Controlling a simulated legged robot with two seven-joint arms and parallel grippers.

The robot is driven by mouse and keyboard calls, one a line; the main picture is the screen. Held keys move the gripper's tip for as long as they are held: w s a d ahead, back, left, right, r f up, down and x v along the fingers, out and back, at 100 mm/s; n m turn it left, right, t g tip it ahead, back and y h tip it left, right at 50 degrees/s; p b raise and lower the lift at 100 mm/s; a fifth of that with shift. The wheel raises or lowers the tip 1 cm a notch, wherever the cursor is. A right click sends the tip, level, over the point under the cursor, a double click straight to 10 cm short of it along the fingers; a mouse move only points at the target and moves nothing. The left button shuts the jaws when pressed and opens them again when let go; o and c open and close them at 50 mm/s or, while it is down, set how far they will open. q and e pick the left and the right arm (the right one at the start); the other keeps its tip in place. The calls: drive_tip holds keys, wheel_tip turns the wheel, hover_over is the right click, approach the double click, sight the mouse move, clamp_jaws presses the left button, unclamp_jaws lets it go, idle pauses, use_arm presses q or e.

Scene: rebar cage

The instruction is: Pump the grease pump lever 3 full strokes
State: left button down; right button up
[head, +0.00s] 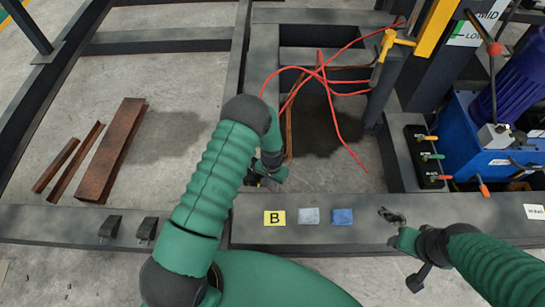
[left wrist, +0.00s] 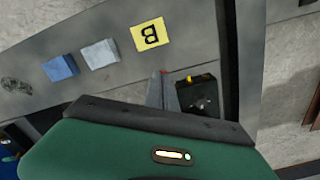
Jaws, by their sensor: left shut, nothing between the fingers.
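I cannot tell for sure which part is the grease pump lever. A thin upright lever with a red knob (head: 494,48) stands on the blue unit (head: 500,150) at the right. A small black block with a yellow spot (left wrist: 197,96) shows in the left wrist view beside a grey tapered piece (left wrist: 160,92); what they are is unclear. My left gripper (head: 268,172) is shut and empty, low over the frame's front beam, behind the yellow B card (head: 275,218). My right gripper (head: 414,262) hangs at the beam's front edge, away from the red-knobbed lever; its fingers do not show clearly.
Grey and blue pads (head: 342,216) and a dark tangle (head: 392,216) lie on the front beam (head: 370,235). Red hoses (head: 325,80) cross the frame opening. A valve block with coloured handles (head: 425,157) stands right. Rusty steel pieces (head: 112,150) lie left.

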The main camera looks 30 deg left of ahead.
use_arm(q)
drive_tip(key=shift+s+d+f+b, duration=0.1)
drive_tip(key=shift+s+f+b, duration=0.15)
drive_tip(key=shift+f, duration=0.4)
drive_tip(key=shift+f, duration=0.3)
drive_tip(key=w+a+r+p, duration=0.3)
drive_tip(key=w+r, duration=0.3)
drive_tip(key=r, duration=0.5)
drive_tip(key=shift+w, duration=0.15)
idle(0.5)
drive_tip(key=shift+s+d+f, duration=0.2)
drive_tip(key=shift+s+f, duration=0.25)
drive_tip(key=shift+f, duration=0.1)
